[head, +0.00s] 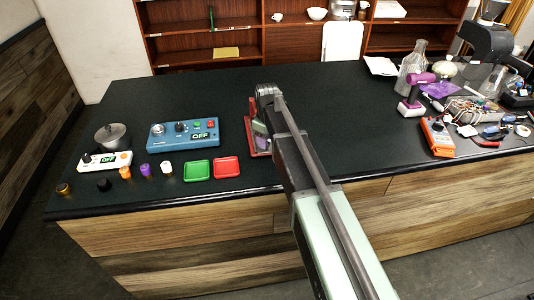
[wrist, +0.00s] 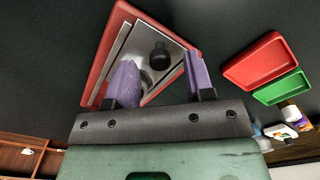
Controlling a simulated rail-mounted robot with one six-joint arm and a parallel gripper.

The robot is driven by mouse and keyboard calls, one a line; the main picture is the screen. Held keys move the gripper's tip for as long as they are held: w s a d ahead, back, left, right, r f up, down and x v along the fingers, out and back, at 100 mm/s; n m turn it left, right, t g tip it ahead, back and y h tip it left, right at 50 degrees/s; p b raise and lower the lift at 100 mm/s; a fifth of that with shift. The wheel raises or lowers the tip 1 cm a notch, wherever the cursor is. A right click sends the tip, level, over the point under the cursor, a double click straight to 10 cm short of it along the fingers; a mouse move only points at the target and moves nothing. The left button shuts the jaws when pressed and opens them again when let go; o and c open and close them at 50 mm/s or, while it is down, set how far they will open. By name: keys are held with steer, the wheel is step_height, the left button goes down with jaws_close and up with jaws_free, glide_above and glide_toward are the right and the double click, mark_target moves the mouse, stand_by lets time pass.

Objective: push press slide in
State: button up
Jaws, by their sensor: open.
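I cannot tell whether either finger touches the knob or the slide. In the head view the press (head: 251,132) is mostly hidden behind my arm, with a strip of its red base showing. How far in the slide sits is not clear.
Left of the press are a blue box marked OFF (head: 183,134), a green tray (head: 197,171) and a red tray (head: 227,168). A small pot (head: 112,135) stands farther left. A glass bottle (head: 411,68) and an orange meter (head: 437,136) are at the right. The back middle is clear.

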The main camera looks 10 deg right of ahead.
steer(key=shift+f, duration=0.8)
steer(key=shift+r, duration=0.1)
jaws_close()
steer(key=w, duration=0.5)
steer(key=shift+d, duration=0.1)
jaws_free()
steer(key=shift+s, duration=0.15)
steer(key=shift+r, duration=0.1)
